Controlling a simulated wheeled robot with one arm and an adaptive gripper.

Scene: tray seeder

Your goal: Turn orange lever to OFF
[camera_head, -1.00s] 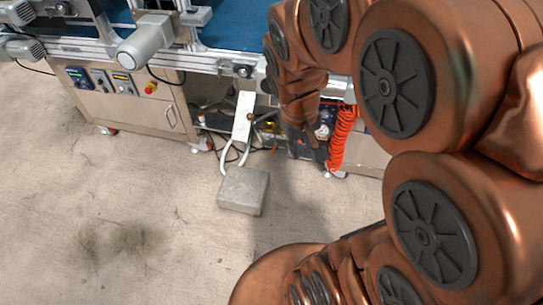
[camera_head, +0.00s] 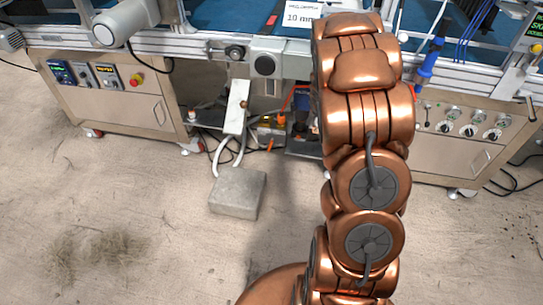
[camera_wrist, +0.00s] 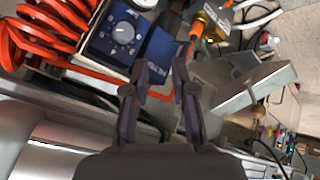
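In the wrist view, a small orange part (camera_wrist: 197,28) that looks like the lever sits beside a yellow fitting (camera_wrist: 217,17), above and right of my fingertips. Its OFF marking cannot be read. My gripper (camera_wrist: 160,84) has its two dark fingers apart with nothing between them, and they are not touching the orange part. In the head view, a small orange piece (camera_head: 270,145) shows low under the conveyor, left of my arm; it may be the same lever. My gripper is hidden behind my arm there.
A blue box with a round dial (camera_wrist: 122,32) and an orange coiled hose (camera_wrist: 38,40) lie at the upper left of the wrist view. In the head view, a grey block (camera_head: 238,193) stands on the floor.

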